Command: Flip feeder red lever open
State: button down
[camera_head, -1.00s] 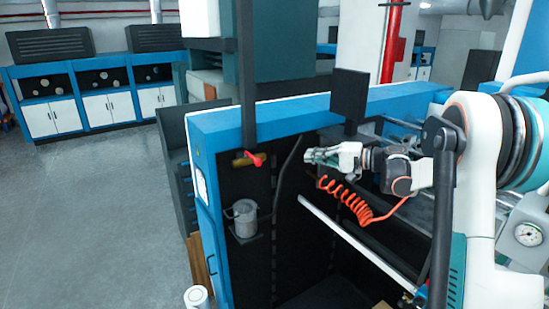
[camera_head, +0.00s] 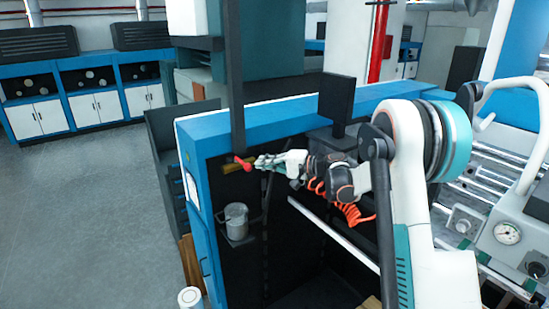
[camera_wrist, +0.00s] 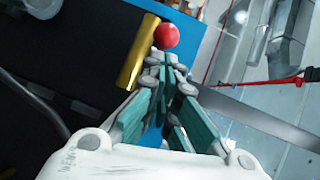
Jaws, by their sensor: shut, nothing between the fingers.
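The feeder's red lever (camera_head: 238,160) sticks out beside a brass-coloured cylinder (camera_head: 229,168) on the dark inner face of the blue-framed machine. In the wrist view its round red knob (camera_wrist: 167,36) is just beyond my fingertips, with the brass cylinder (camera_wrist: 139,52) to its left. My gripper (camera_head: 259,162) is shut and empty, pointing left at the lever, its tips very close to the red end. In the wrist view the gripper (camera_wrist: 168,66) has its fingertips together just below the knob. I cannot tell whether they touch it.
A grey metal pot (camera_head: 236,220) sits on a small bracket below the lever. A dark vertical post (camera_head: 234,80) stands just above it. The blue frame (camera_head: 300,112) runs along the top. An orange coiled hose (camera_head: 345,208) hangs by my arm. Open grey floor lies left.

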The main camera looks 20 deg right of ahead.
jog(key=shift+w+a+f, duration=0.1)
jog(key=shift+a+f, duration=0.05)
jog(key=shift+a, duration=0.05)
dwell(0.4)
jog(key=shift+s+a+m+t+h+b, duration=0.3)
jog(key=shift+s+m+t+h+b, duration=0.05)
jog(key=shift+m+t+h+b, duration=0.1)
jog(key=shift+a, duration=0.1)
